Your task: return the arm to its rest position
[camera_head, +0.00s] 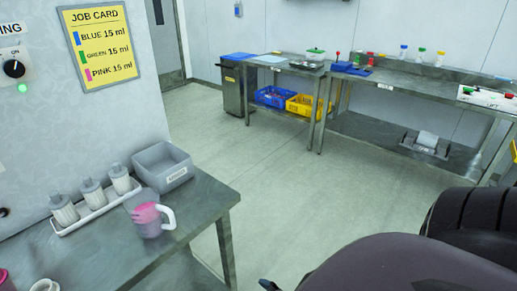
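Large dark links of my arm (400,262) fill the bottom right corner of the head view, beside the open floor. Neither gripper shows clearly; a small dark tip at the bottom edge cannot be made out. A clear jug (147,226) with a white handle and pink inside stands near the right end of the steel table at left. No gripper is at it.
The steel table (196,214) also bears a white tray (70,229) with several capped bottles and a grey bin (165,158). A yellow job card (97,46) hangs on the wall panel. Steel benches (345,78) stand at the back. The floor (280,195) between is clear.

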